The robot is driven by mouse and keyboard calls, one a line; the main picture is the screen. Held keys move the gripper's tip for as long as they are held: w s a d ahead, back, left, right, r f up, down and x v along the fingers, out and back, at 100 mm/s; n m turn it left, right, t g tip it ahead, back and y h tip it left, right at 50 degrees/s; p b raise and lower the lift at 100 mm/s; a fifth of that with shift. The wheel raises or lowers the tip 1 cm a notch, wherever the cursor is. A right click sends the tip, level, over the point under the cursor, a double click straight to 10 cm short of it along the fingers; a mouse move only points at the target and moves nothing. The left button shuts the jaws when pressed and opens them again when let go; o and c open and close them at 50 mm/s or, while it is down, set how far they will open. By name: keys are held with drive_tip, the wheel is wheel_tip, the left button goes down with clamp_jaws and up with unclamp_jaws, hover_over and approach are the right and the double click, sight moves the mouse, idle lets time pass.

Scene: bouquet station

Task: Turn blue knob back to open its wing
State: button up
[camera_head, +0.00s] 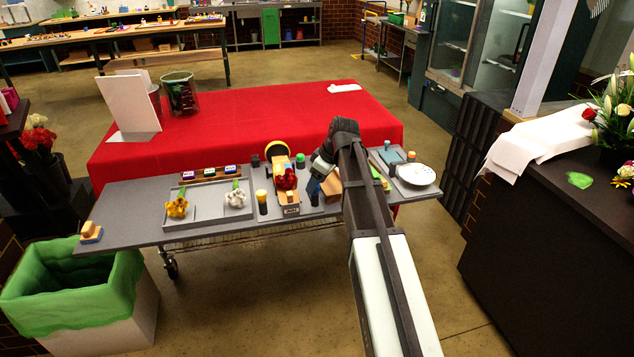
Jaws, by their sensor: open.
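A small dark post with a blue side (313,191), which looks like the blue knob, stands on the grey table right of a wooden holder (290,197) with red flowers. My gripper (318,180) is open and reaches down from the upper right, close above the blue knob. I cannot tell whether its fingers touch the knob, as they are small and dark here. A tan wooden panel (332,188), perhaps a wing, shows right of the knob, partly hidden by my arm. How far any wing is open is unclear.
A yellow-topped post (262,201) and a green-topped post (300,160) stand near the holder. A grey tray (205,219) with yellow and white flowers lies left. A white plate (416,174) lies right. The red-covered table (250,110) is behind.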

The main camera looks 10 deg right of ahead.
drive_tip(key=shift+a+f, duration=0.1)
drive_tip(key=shift+f, duration=0.15)
drive_tip(key=c, duration=1)
drive_tip(key=shift+c, duration=0.2)
